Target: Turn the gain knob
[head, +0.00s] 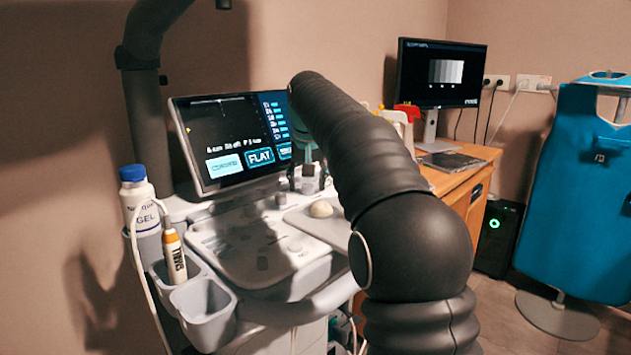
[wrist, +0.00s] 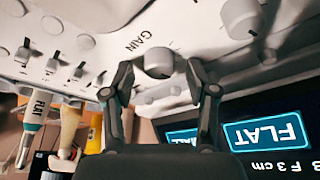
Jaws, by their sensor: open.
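The gain knob (wrist: 158,60) is a round grey-white knob on a pale panel, beside the printed word GAIN in the wrist view. My gripper (wrist: 160,75) is open, with one dark finger on each side of the knob. The knob shows between the fingertips; there seems to be a gap on both sides, but I cannot tell whether the tips reach down to its height. In the head view my gripper (head: 308,175) is small and dark over the console's rear part, below the screen. I cannot pick out the gain knob there.
The console screen (head: 232,138) reads FLAT and stands close behind my gripper; it also shows in the wrist view (wrist: 268,133). Slider controls (wrist: 52,64) and another knob (wrist: 268,55) flank the gain knob. A gel bottle (head: 140,200) and grey cups (head: 203,300) stand at the console's left.

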